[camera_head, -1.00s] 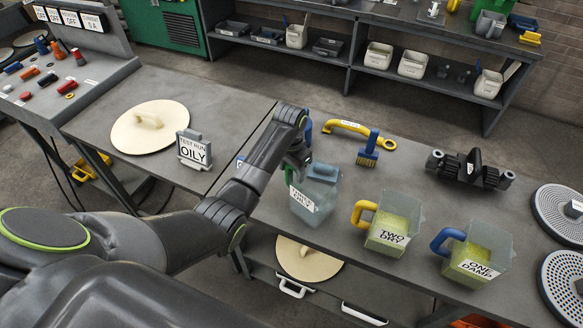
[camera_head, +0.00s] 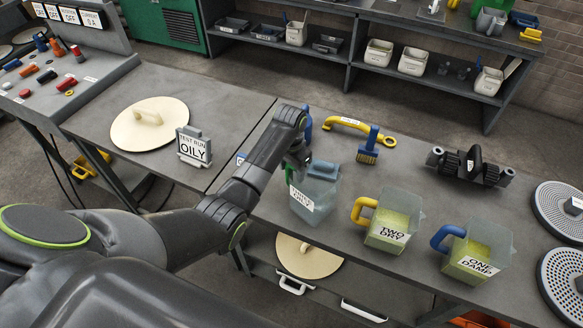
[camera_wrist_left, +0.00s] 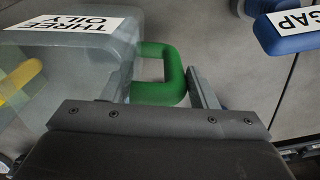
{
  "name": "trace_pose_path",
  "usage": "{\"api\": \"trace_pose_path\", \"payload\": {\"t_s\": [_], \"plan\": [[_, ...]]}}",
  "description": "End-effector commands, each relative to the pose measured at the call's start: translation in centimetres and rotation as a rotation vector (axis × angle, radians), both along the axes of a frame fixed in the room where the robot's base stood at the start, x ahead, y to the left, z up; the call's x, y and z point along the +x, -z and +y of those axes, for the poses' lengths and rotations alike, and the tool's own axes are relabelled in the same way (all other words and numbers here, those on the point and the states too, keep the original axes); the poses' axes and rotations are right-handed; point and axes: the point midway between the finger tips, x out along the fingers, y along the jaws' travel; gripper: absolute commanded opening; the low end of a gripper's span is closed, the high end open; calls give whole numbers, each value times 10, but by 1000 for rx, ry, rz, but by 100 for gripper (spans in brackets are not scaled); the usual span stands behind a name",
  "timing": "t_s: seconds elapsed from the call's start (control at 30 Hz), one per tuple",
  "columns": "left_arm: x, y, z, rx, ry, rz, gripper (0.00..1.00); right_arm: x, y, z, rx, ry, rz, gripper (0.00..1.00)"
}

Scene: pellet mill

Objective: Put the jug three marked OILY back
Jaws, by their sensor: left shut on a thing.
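The clear jug three (camera_head: 318,194), labelled THREE OILY, is upright at the left part of the bench; I cannot tell whether its base touches the top. It fills the left of the left wrist view (camera_wrist_left: 85,75). My left gripper (camera_head: 296,172) is shut on its green handle (camera_wrist_left: 163,72), with the fingers on either side of the grip. The jug's green handle is mostly hidden by the gripper in the head view. A sign reading TEST RUN OILY (camera_head: 194,147) stands on the left table. My right gripper is not in view.
Jugs TWO DRY (camera_head: 395,218) and ONE DAMP (camera_head: 484,250) stand to the right. A brush (camera_head: 368,148), a yellow-handled tool (camera_head: 350,124) and a black roller part (camera_head: 470,168) lie behind. A round cream lid (camera_head: 150,122) lies left. A blue piece labelled GAP (camera_wrist_left: 290,30) is near the gripper.

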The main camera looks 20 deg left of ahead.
Motion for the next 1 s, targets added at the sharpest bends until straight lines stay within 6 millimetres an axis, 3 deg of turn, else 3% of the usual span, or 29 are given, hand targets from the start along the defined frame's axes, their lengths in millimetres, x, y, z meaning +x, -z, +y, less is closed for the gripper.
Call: {"api": "trace_pose_path", "payload": {"t_s": [0.4,0.43,0.6,0.8,1.0], "plan": [[0,2,0,0,0,0,0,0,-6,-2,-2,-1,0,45],[0,2,0,0,0,0,56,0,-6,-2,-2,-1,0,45],[0,2,0,0,0,0,78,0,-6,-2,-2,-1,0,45],[0,3,0,0,0,0,78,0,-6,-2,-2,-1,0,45],[0,3,0,0,0,1,100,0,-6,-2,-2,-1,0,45]]}}
